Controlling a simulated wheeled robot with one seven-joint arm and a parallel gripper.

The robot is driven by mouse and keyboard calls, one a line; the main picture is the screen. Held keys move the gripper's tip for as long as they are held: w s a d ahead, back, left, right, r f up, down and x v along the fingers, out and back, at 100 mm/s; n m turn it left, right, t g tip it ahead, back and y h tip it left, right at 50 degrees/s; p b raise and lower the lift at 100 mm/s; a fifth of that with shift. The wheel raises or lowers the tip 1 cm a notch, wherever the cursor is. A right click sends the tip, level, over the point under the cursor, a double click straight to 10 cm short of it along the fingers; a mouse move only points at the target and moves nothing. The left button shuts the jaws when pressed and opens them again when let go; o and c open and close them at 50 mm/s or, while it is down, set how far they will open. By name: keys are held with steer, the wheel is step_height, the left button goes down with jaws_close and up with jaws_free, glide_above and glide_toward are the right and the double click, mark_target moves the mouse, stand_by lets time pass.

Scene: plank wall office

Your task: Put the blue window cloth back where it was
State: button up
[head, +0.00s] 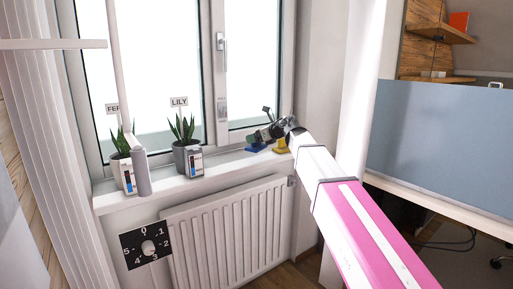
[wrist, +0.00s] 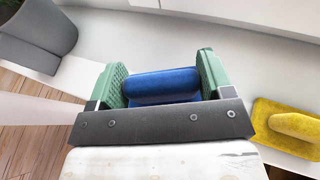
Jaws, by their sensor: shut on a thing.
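The blue window cloth (wrist: 163,84) sits between the green finger pads of my gripper (wrist: 162,66), which is shut on it. In the head view the blue cloth (head: 255,149) shows low at the right end of the white windowsill, below my gripper (head: 262,136). I cannot tell whether its underside touches the sill. A yellow cloth (wrist: 287,130) lies on the sill to the right of the blue one, apart from it. The yellow cloth also shows in the head view (head: 281,146), partly behind my arm.
A grey cylinder (head: 141,172) is at the sill's left. A radiator (head: 228,235) is below; a grey panel (head: 440,135) is at right.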

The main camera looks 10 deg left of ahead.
mark_target(259, 145)
steer(key=shift+w+d+f, duration=0.1)
steer(key=shift+w+f, duration=0.25)
steer(key=shift+f, duration=1.9)
steer(key=o, duration=1)
steer(key=shift+f, duration=0.15)
